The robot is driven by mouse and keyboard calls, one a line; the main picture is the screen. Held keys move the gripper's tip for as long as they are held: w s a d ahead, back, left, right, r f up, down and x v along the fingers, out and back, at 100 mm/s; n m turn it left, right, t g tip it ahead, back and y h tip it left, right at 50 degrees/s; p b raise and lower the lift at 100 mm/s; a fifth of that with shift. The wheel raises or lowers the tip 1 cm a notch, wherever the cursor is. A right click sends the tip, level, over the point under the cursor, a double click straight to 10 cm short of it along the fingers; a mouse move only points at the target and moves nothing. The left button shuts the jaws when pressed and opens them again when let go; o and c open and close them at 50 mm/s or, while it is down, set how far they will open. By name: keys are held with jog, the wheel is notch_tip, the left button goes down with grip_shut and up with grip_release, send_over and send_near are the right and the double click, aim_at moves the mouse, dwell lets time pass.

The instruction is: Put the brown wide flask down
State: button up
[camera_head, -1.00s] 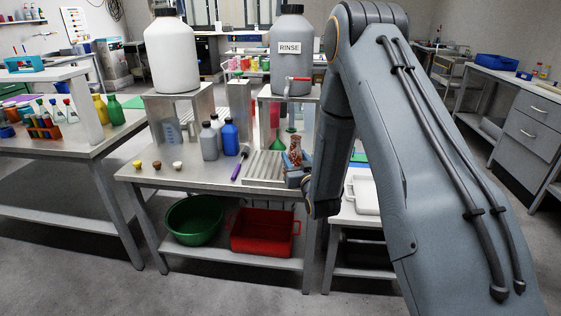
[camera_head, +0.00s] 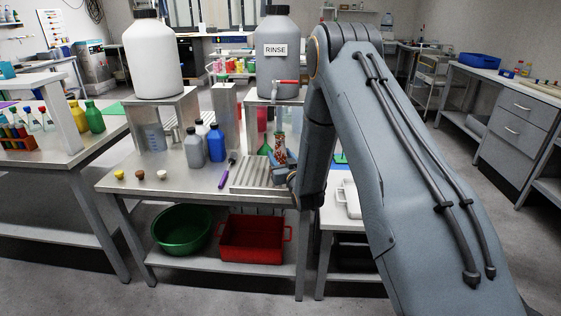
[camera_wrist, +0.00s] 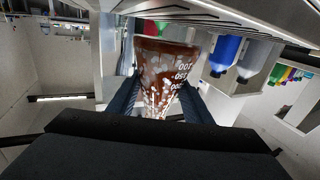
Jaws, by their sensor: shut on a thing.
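The brown wide flask (camera_head: 279,150), speckled with white, is held roughly upright over the right end of the ribbed metal tray, below the red-handled tap. Its underside against the tray is hard to make out in the head view. My gripper (camera_head: 290,170) is shut on the flask, partly hidden behind my own arm. In the wrist view the flask (camera_wrist: 163,75) sits between both fingers (camera_wrist: 160,108), with white volume marks on its side. The wrist view shows the scene upside down.
A ribbed metal tray (camera_head: 248,178) lies on the bench. A grey RINSE container (camera_head: 276,68) with a tap (camera_head: 284,84) stands just behind. A blue bottle (camera_head: 216,146), a grey bottle (camera_head: 193,150) and a purple tool (camera_head: 226,175) are to the left.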

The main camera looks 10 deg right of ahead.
jog(key=shift+f, duration=1)
jog(key=shift+f, duration=0.2)
jog(key=o, duration=1.2)
jog(key=shift+r, duration=0.1)
